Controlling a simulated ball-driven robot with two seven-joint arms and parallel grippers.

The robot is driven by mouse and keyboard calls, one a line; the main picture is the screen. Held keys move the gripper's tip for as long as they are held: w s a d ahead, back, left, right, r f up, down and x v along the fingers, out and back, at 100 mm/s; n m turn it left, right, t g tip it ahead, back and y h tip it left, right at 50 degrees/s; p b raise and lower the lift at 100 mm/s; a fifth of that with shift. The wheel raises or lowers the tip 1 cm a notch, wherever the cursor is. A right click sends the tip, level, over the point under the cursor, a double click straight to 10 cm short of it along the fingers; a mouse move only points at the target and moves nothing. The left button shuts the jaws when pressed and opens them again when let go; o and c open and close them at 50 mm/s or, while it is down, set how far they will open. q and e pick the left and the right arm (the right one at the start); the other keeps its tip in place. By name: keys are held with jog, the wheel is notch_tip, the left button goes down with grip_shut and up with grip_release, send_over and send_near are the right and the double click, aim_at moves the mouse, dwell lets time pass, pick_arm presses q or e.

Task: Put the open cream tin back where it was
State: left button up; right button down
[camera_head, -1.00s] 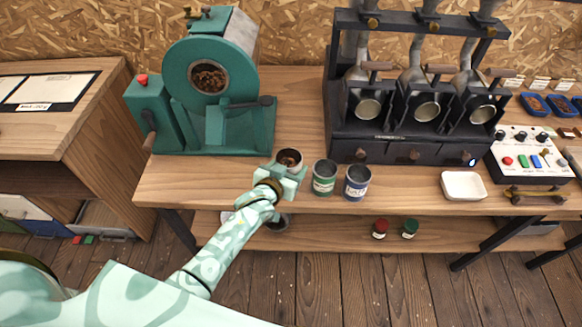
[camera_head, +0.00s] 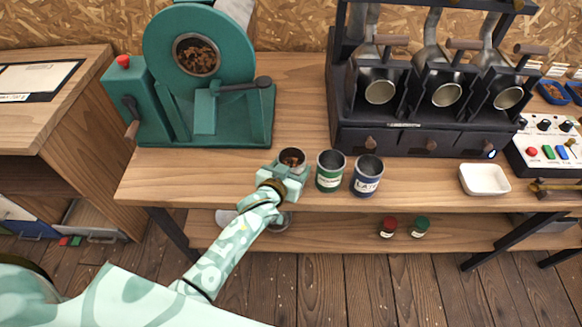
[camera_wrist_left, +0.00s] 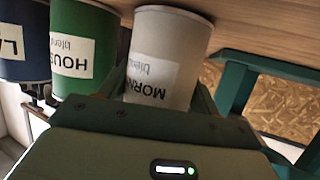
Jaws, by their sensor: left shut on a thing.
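The open cream tin (camera_head: 291,158) stands upright with brown contents showing inside, near the front edge of the bench. My left gripper (camera_head: 286,174) is shut on it from the front. In the left wrist view the cream tin (camera_wrist_left: 168,40) sits between the fingers, its label partly reading "MORN". I cannot tell whether its base touches the bench. The green tin (camera_head: 330,173), labelled "HOUSE" in the wrist view, stands just to its right, with a gap. The blue tin (camera_head: 366,178), labelled "LATE", stands beside the green one. My right gripper is out of view.
A teal roaster (camera_head: 205,110) stands behind and left of the cream tin. A dark rack with metal chutes (camera_head: 425,138) stands behind the tins. A white dish (camera_head: 484,180) is farther right. Red (camera_head: 388,227) and green (camera_head: 420,227) small items lie on the lower shelf.

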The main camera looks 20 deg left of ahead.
pick_arm(q)
jog(key=shift+f, duration=0.15)
jog(key=o, duration=1.2)
jog(key=shift+a, duration=0.1)
jog(key=shift+s+r, duration=0.25)
jog(key=p+v, duration=0.3)
jog(key=v, duration=0.7)
jog(key=s+a+f+m+g, duration=0.1)
jog(key=s+f+g, duration=0.2)
jog(key=s+f, duration=0.7)
jog(key=s+a+f+g, duration=0.2)
jog(key=s+f+g, duration=0.35)
jog(key=f, duration=0.75)
jog(key=s+a+f+g, duration=0.1)
jog(key=s+a+f, duration=0.1)
jog(key=s, duration=0.6)
jog(key=s+a+f+m+g+y, duration=0.1)
jog(key=s+a+f+g, duration=0.1)
jog(key=s+f, duration=0.3)
jog(key=s+a+f+g, duration=0.1)
jog(key=s+f, duration=0.3)
jog(key=s, duration=0.8)
jog(key=shift+s+a+f+g, duration=0.2)
jog(key=shift+a+g, duration=0.15)
jog(key=shift+a, duration=0.25)
